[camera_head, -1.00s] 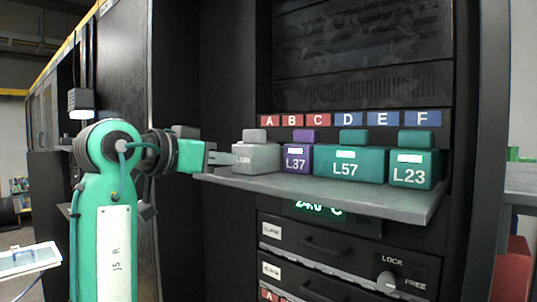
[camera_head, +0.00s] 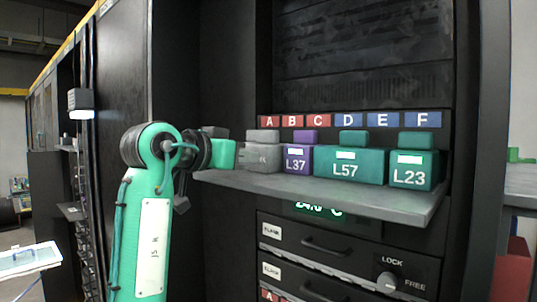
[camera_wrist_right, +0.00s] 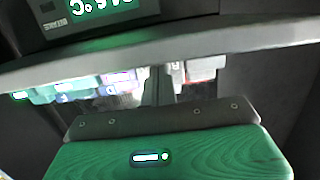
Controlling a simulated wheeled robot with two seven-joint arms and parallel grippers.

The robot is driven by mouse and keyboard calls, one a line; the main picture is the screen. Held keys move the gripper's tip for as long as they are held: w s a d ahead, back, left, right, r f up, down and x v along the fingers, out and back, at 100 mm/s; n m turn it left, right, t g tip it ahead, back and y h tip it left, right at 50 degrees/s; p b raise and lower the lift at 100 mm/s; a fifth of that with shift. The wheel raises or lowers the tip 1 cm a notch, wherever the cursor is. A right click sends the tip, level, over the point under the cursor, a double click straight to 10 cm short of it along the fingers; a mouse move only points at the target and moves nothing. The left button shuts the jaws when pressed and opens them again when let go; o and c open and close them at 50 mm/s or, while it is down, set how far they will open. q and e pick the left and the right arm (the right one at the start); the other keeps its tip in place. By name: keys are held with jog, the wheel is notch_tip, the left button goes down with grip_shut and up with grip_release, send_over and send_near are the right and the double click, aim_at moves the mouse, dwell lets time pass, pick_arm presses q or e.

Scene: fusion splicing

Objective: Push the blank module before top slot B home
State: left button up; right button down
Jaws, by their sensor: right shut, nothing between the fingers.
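A grey module (camera_head: 262,136) sits at the left end of the shelf (camera_head: 320,193), roughly below labels A and B. Its front lettering is too small and covered to read. My right gripper (camera_head: 247,157) is at its left front, shut and empty, with the fingers overlapping the module's face. I cannot tell whether they touch it. How deep the grey module sits is unclear. My left gripper is not in view.
To its right stand a purple module L37 (camera_head: 298,160), a teal module L57 (camera_head: 345,168) and a green module L23 (camera_head: 411,172), close together. Above runs the row of labels A to F (camera_head: 348,119). Below are drawers with handles (camera_head: 327,249) and a LOCK/FREE knob (camera_head: 387,282).

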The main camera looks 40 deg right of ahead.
aim_at(226, 178)
jog(key=shift+w+d, duration=0.15)
jog(key=shift+d, duration=1.5)
jog(key=shift+s+a, duration=0.15)
jog(key=shift+a, duration=1.9)
jog(key=shift+s+a, duration=0.15)
jog(key=shift+a, duration=1.9)
jog(key=shift+d, duration=0.1)
